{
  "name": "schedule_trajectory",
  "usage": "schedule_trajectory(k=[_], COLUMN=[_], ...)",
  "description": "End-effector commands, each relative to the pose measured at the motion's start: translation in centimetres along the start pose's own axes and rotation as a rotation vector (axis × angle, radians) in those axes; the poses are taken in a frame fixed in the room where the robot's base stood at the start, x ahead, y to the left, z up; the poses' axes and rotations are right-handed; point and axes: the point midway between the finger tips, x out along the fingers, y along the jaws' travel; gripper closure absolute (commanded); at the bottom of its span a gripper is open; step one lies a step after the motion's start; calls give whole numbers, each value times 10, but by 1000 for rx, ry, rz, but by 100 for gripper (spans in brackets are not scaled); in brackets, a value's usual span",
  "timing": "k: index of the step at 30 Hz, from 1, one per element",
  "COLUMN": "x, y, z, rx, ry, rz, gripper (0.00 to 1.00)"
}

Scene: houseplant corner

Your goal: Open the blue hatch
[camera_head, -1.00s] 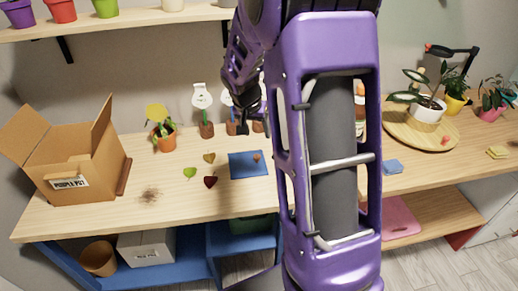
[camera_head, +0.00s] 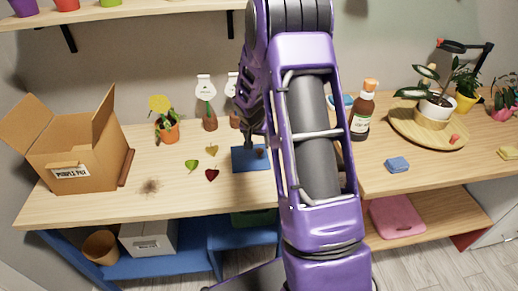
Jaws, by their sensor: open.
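A flat blue square panel (camera_head: 246,165), which looks like the blue hatch, lies level on the wooden tabletop left of my arm. A small brownish knob-like thing (camera_head: 260,153) shows on its right part. My gripper (camera_head: 249,146) points down at the panel's far part, just left of the knob-like thing, and is open with nothing seen in it. I cannot tell whether the fingertips touch the panel. My purple arm hides the table just right of the panel.
Leaf-shaped pieces, green (camera_head: 191,166) and dark red (camera_head: 212,174), lie left of the panel. A potted yellow flower (camera_head: 169,132) and label stakes (camera_head: 207,100) stand behind. An open cardboard box (camera_head: 75,150) is at left. A brown bottle (camera_head: 361,118) stands right of my arm.

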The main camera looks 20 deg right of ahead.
Motion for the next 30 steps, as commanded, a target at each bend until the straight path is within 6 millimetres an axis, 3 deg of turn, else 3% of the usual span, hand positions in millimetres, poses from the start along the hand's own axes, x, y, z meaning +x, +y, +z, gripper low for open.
schedule_trajectory(k=[3,7,20,30], x=[23,38,47,47], y=[0,0,0,0], z=[1,0,0,0], rx=[-1,1,1,0], ry=[-2,-1,0,0], rz=[1,1,0,0], gripper=[36,36,36,97])
